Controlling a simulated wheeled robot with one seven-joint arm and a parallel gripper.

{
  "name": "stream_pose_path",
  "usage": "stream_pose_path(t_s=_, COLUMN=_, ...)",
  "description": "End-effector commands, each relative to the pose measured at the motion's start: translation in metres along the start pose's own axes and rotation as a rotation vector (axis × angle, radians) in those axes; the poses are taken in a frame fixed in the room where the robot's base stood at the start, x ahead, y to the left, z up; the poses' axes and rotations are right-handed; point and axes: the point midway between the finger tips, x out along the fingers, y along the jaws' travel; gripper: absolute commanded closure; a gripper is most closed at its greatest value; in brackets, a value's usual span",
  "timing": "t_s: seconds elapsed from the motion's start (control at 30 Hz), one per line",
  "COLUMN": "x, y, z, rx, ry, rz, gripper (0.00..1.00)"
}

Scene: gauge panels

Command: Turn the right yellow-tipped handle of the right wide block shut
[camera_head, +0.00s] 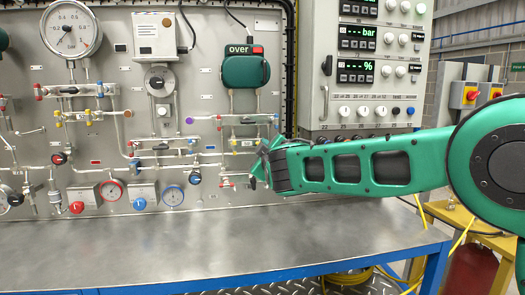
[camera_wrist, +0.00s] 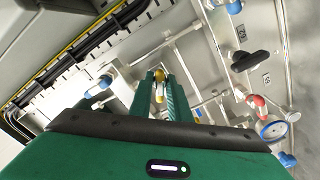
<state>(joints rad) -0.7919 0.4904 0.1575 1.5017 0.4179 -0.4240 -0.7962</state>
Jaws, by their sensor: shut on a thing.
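The right wide block (camera_head: 245,146) is on the panel below the green "over" gauge, partly behind my gripper (camera_head: 260,170). A yellow tip (camera_head: 234,142) shows on its left side in the head view. In the wrist view, a yellow-tipped handle (camera_wrist: 159,76) stands between the two green fingers of my gripper (camera_wrist: 160,94), which are shut on it.
The green "over" gauge (camera_head: 245,71) hangs above. In the wrist view, a black handle (camera_wrist: 250,60), a red-tipped handle (camera_wrist: 256,100) and a round blue-rimmed dial (camera_wrist: 274,131) lie to the right. A metal bench top (camera_head: 200,235) runs below the panel and is bare.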

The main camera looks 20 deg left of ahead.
Motion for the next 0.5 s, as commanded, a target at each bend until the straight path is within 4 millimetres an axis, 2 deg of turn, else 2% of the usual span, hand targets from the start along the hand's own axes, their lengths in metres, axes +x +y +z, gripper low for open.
stream_pose_path(t_s=0.03, x=0.0003, y=-0.0051, z=0.0045, rx=-0.003, ry=-0.008, rz=-0.009, gripper=1.0)
stream_pose_path(t_s=0.3, x=0.0003, y=-0.0053, z=0.0046, rx=-0.003, ry=-0.008, rz=-0.009, gripper=1.0)
stream_pose_path(t_s=0.33, x=0.0003, y=-0.0053, z=0.0045, rx=-0.003, ry=-0.008, rz=-0.009, gripper=0.76)
stream_pose_path(t_s=0.37, x=0.0004, y=-0.0051, z=0.0043, rx=-0.003, ry=-0.007, rz=-0.009, gripper=0.72)
stream_pose_path(t_s=0.5, x=0.0002, y=-0.0033, z=0.0027, rx=-0.002, ry=-0.005, rz=-0.006, gripper=0.72)
